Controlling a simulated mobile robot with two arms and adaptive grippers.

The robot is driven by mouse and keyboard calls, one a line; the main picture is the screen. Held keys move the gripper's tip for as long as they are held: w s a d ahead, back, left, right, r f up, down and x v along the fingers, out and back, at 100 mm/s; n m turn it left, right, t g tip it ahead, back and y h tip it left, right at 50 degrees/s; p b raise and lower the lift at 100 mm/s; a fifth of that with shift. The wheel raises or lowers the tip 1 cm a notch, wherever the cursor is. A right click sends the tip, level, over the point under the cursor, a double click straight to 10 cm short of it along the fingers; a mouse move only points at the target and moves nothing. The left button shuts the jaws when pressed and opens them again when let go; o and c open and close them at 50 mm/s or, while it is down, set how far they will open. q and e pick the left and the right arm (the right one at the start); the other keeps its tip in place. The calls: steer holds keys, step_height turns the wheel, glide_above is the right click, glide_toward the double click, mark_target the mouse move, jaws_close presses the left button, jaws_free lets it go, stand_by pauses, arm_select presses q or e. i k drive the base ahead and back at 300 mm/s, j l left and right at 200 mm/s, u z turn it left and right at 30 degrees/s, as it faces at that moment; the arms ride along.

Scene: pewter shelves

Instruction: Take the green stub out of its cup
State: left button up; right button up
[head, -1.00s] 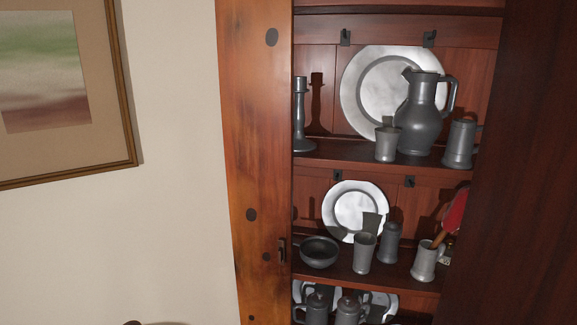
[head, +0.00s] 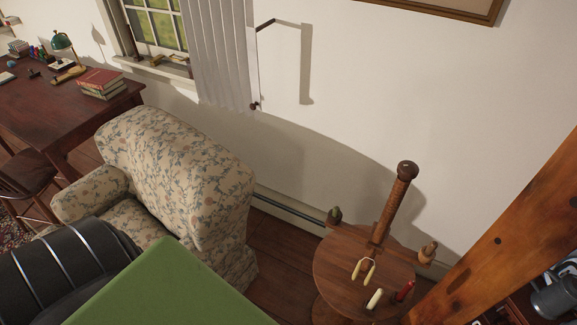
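A dark green stub (head: 335,213) stands upright at the left end of the crossarm on a wooden candle stand (head: 335,265). Its cup (head: 333,223) is small and mostly hidden at this distance; I cannot tell how deep the stub sits in it. Neither of my grippers is in view.
On the stand's round top lie a cream candle (head: 374,299) and a red candle (head: 404,292); a pale yellow pair (head: 363,273) hangs above it. A floral armchair (head: 185,180) is left, a wooden cupboard post (head: 505,240) right. Floor shows between armchair and stand.

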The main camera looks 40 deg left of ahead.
mark_target(337, 209)
steer(key=u, duration=0.7)
